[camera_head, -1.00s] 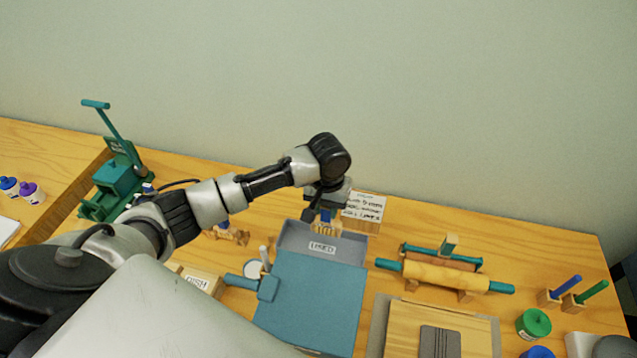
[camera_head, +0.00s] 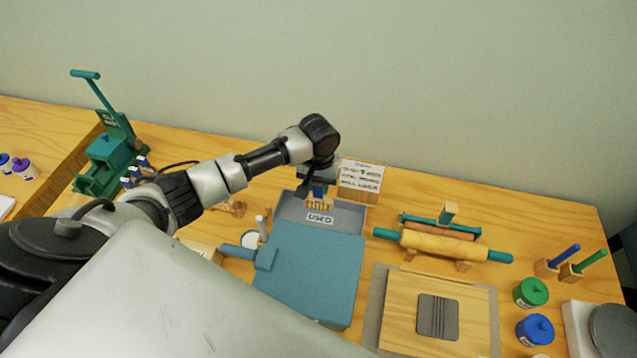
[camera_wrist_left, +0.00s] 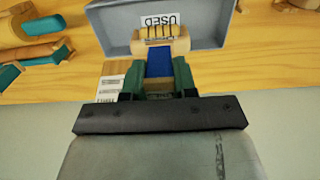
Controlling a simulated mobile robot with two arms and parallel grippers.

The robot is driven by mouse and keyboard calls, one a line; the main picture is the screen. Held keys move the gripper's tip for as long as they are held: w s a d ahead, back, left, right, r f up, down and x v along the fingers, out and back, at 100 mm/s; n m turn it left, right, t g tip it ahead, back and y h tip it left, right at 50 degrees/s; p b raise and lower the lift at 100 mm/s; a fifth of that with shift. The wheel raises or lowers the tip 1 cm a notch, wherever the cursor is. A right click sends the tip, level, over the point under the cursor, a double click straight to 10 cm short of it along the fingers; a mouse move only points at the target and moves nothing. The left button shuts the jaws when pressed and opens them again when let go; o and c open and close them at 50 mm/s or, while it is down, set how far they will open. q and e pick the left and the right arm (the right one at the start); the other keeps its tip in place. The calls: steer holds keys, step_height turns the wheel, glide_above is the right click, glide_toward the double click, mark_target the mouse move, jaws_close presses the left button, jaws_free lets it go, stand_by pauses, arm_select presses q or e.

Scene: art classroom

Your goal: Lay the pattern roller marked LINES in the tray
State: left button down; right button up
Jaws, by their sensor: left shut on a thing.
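My left gripper (camera_head: 319,187) is shut on the blue handle of a small pattern roller (camera_head: 318,203). The roller has a pale wooden barrel with dark grooves. In the left wrist view the barrel (camera_wrist_left: 160,46) hangs past my fingers, near the USED label. No word on the roller can be read. The grey tray (camera_head: 350,218), with a USED label on its front, is under and around the roller in the head view. Its wall also shows in the left wrist view (camera_wrist_left: 107,24). I cannot tell whether the roller touches the tray floor. My right gripper is not in view.
A teal-topped box (camera_head: 310,270) is in front of the tray. A written card (camera_head: 360,177) stands just behind it at right. A rolling pin (camera_head: 440,243) lies on a rack to the right.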

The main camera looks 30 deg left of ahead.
mark_target(319, 197)
arm_select(q)
step_height(319, 197, down, 2)
steer(key=shift+f+b, duration=0.1)
steer(key=shift+b, duration=0.7)
steer(key=shift+f, duration=0.25)
steer(key=shift+f+b, duration=0.45)
steer(key=shift+f, duration=1.2)
